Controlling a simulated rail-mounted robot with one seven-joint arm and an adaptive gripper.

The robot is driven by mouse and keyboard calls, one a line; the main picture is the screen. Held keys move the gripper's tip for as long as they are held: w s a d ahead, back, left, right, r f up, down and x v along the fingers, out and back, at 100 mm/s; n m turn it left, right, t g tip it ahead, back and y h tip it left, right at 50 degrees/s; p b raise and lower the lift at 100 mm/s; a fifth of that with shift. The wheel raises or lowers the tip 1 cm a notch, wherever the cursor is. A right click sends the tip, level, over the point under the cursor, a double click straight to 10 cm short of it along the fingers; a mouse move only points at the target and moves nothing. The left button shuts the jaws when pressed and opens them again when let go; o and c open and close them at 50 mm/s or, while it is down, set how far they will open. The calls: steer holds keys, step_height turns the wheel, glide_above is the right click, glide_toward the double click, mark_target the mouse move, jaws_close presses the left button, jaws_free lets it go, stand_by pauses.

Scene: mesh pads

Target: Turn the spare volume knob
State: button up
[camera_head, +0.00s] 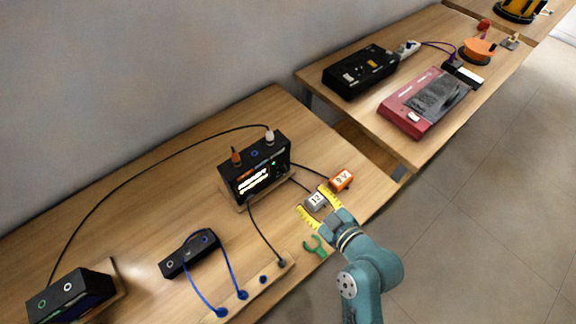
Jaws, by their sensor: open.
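A small grey block (315,202) with dark markings like "12" sits on the near table, right of a black device with a lit display (265,181). It may be the spare volume knob, but it is too small to be sure. My gripper (311,197) is open, its two yellow fingers on either side of the grey block. I cannot tell whether the fingers touch it. An orange block (341,180) with a white marked face sits just beyond the right finger. A green open-ended piece (315,246) lies left of my wrist.
A wooden strip (272,277) with blue cables and a small black box (189,254) lie front left. Another black device (70,297) stands far left. The second table holds a red device (408,118) and a black device (361,72). A gap separates the tables.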

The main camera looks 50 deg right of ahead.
mark_target(285, 172)
steer(key=b+x, duration=0.2)
steer(key=x, duration=1.2)
steer(key=shift+w+f, duration=0.1)
steer(key=shift+w, duration=0.15)
steer(key=shift+c, duration=0.5)
jaws_close()
